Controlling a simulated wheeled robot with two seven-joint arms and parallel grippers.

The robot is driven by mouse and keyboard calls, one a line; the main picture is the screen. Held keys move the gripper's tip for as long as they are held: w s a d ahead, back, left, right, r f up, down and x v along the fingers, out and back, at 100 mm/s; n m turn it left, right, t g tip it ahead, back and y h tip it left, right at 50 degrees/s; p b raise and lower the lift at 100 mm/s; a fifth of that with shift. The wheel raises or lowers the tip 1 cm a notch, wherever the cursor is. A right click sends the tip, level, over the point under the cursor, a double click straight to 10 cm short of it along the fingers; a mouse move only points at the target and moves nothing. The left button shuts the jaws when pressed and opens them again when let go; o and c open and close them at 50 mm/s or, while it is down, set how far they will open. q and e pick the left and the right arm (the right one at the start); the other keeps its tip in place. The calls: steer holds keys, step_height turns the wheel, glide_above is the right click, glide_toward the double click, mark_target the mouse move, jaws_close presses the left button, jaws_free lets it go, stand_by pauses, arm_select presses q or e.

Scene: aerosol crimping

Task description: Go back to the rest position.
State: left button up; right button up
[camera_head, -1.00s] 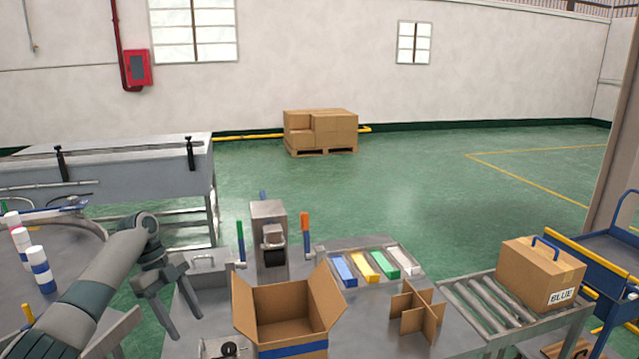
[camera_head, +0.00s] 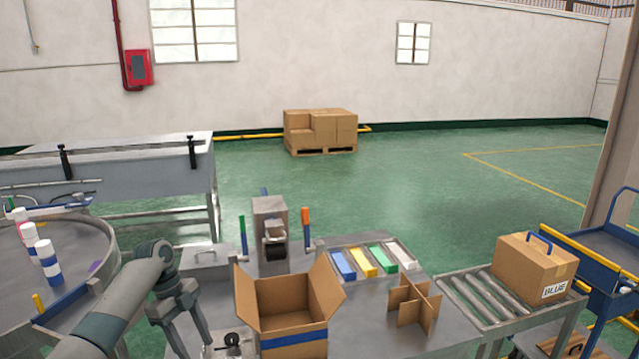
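My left gripper (camera_head: 190,340) hangs at the lower left, fingers pointing down and spread apart with nothing visible between them. It is left of the open cardboard box (camera_head: 292,342), apart from it, and in front of the metal lidded box (camera_head: 205,260). The crimping machine (camera_head: 270,235) stands behind the open box, with a green handle on its left and an orange one on its right. My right gripper does not show.
A round table (camera_head: 100,240) at left carries several white cans with coloured bands (camera_head: 48,262). Coloured blocks (camera_head: 343,265) lie in a tray. A cardboard divider (camera_head: 414,305) stands right of the open box. A closed box labelled BLUE (camera_head: 520,268) sits on the roller conveyor (camera_head: 470,300).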

arm_select(q)
steer(key=s+d+f+n+t+y, duration=0.1)
steer(key=s+d+f+n, duration=0.4)
steer(key=s+f, duration=0.55)
steer(key=s+d+f+n+t, duration=0.1)
steer(key=s+d+f+n, duration=0.2)
steer(key=s+d+f, duration=0.55)
steer(key=s+a+r+n+t+y, duration=0.1)
steer(key=s+a+r+n+t, duration=0.15)
steer(key=s+n, duration=0.7)
steer(key=s+a+r+n+t+y, duration=0.1)
steer(key=s+a+n, duration=0.25)
steer(key=s, duration=1.25)
step_height(320, 180, down, 30)
steer(key=s+m+g+b, duration=0.1)
steer(key=s, duration=0.1)
steer(key=s+a+f+g+b, duration=0.1)
steer(key=s+a+f, duration=0.2)
steer(key=s+f, duration=1.4)
steer(key=shift+s+f, duration=0.2)
steer(key=shift+f, duration=0.1)
